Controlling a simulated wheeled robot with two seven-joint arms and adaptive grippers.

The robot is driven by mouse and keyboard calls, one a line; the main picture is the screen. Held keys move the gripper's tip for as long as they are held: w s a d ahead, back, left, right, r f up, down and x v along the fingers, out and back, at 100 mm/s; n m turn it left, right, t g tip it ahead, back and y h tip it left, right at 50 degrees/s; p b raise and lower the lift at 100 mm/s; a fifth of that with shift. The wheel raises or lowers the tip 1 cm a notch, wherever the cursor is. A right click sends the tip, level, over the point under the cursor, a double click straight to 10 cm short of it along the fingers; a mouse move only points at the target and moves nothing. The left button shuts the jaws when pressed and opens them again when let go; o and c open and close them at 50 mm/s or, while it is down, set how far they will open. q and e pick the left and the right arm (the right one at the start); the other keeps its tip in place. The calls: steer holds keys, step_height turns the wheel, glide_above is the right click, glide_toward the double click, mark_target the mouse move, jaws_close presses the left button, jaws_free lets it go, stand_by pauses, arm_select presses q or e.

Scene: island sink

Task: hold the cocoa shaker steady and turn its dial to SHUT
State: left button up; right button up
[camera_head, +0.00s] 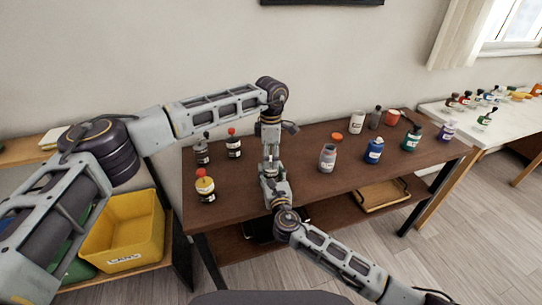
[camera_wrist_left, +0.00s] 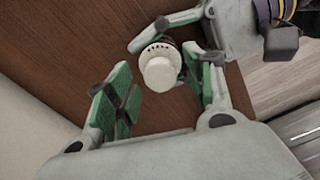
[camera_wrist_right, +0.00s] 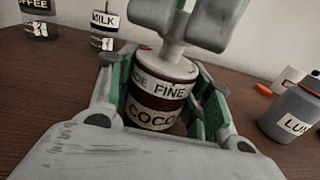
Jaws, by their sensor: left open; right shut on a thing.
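The cocoa shaker (camera_wrist_right: 152,112) stands upright in the right wrist view. It is brown with a white "COCO…" label and a pale upper band reading "FINE", with part of another word to its left. My right gripper (camera_head: 274,185) is shut around its body. A pale round knob (camera_wrist_left: 160,72) tops the shaker, above a dark-dotted rim. My left gripper (camera_wrist_left: 162,90) is open, its green-padded fingers either side of the knob with gaps visible. In the right wrist view the left fingers (camera_wrist_right: 190,18) hang over the shaker top. I cannot read a SHUT mark or pointer.
Coffee (camera_wrist_right: 40,18) and milk (camera_wrist_right: 103,30) containers stand behind on the brown table (camera_head: 300,190). A grey jar (camera_head: 327,158) and blue bottle (camera_head: 374,151) stand to the right. A yellow bin (camera_head: 125,235) sits lower left.

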arm_select(q)
steer(key=c, duration=1)
steer(key=shift+c, duration=0.2)
steer(key=shift+n, duration=0.5)
steer(key=n, duration=0.3)
steer(key=shift+n, duration=0.4)
steer(key=n, duration=0.5)
steer(key=shift+n, duration=0.3)
steer(key=n, duration=0.6)
steer(key=shift+n, duration=0.4)
steer(key=n, duration=0.6)
steer(key=shift+n, duration=0.4)
steer(key=shift+w, duration=0.1)
